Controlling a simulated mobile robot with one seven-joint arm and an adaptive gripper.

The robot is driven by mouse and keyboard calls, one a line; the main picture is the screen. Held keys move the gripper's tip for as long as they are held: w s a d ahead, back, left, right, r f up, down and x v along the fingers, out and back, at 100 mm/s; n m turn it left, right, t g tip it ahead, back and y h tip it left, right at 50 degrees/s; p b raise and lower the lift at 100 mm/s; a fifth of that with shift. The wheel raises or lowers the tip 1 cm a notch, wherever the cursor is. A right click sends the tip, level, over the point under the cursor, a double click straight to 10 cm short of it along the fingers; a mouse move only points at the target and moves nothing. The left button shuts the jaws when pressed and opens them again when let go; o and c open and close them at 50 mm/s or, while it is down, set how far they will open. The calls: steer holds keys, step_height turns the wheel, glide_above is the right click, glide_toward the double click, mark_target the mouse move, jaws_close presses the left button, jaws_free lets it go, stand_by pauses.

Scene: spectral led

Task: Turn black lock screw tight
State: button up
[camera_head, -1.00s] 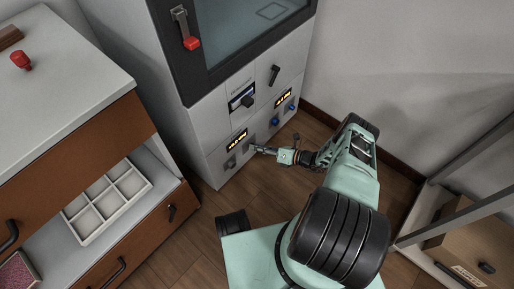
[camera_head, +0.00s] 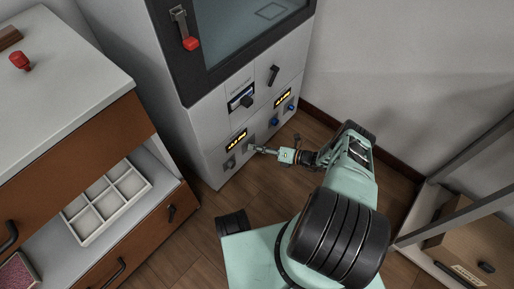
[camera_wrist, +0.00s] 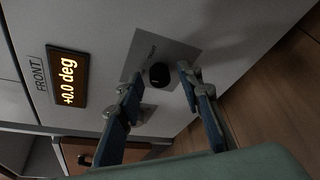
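The black lock screw (camera_wrist: 159,74) is a round dark knob on a grey plate of the cabinet front, in the wrist view. My gripper (camera_wrist: 160,72) is open, with one blue-grey finger on each side of the screw. Gaps show between the screw and both fingertips, so I see no contact. In the head view my gripper (camera_head: 257,149) is at the lower cabinet front, below and right of the left lit display (camera_head: 236,140). The screw cannot be made out there behind the fingertips.
The display reads FRONT +0.0 deg in the wrist view (camera_wrist: 70,82). Blue knobs (camera_head: 275,122) and a black handle (camera_head: 274,75) are on the cabinet nearby. A drawer unit (camera_head: 120,133) stands left. Wood floor (camera_head: 200,225) is open before the cabinet.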

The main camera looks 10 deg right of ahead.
steer(key=v, duration=1.2)
